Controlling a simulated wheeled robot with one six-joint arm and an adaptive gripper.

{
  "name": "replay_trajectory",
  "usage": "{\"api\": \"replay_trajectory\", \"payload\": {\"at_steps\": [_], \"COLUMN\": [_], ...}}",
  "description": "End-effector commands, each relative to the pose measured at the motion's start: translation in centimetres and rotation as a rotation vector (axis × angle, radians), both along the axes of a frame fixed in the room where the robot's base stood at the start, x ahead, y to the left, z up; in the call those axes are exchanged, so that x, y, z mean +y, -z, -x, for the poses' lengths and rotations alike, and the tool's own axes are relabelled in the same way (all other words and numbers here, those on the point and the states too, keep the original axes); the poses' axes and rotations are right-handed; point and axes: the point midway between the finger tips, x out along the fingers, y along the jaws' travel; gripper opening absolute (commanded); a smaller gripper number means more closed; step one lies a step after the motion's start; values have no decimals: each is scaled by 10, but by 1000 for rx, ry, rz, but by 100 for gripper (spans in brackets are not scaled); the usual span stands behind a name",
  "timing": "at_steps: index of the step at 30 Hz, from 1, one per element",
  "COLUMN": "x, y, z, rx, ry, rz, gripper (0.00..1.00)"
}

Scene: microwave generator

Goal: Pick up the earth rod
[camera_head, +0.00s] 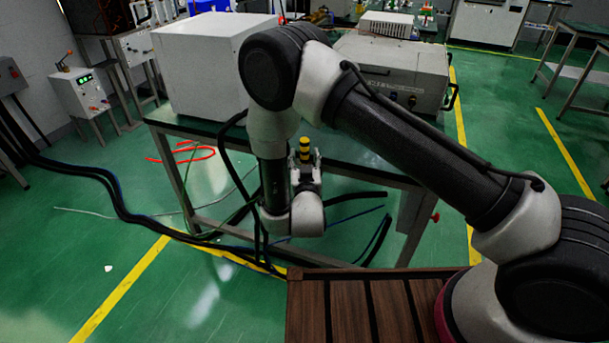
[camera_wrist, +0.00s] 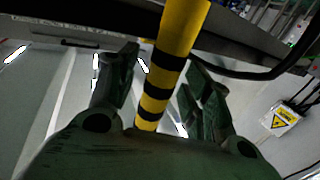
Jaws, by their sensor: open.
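The earth rod, a yellow rod with black bands, shows in the wrist view (camera_wrist: 165,75), running from the top edge down to the palm. In the head view its short striped end (camera_head: 305,149) shows just above my gripper (camera_head: 306,172), in front of the table. In the wrist view my gripper (camera_wrist: 163,75) is open, with one finger on each side of the rod. Gaps show between the fingers and the rod, so it does not look gripped. The rod's other end is hidden in both views.
A dark-topped table (camera_head: 220,130) stands close behind my gripper, bearing a white box (camera_head: 200,70) and a grey instrument case (camera_head: 395,75). Black cables (camera_head: 115,190) and a red cable (camera_head: 195,152) lie on the green floor. A brown slatted surface (camera_head: 345,310) is at the bottom.

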Motion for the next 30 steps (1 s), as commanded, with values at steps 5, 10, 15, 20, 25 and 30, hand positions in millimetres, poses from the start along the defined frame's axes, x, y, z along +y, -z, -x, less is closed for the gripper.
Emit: {"api": "replay_trajectory", "payload": {"at_steps": [5, 10, 15, 20, 25, 30], "x": [0, 0, 0, 0, 1, 0], "y": [0, 0, 0, -1, -9, -32], "z": [0, 0, 0, 0, 0, 0], "rx": [0, 0, -1, -1, -2, -4], "ry": [0, 0, 0, 0, 0, 0], "rz": [0, 0, -1, -1, -3, -4], "gripper": [33, 2, 0, 0, 0, 0]}}
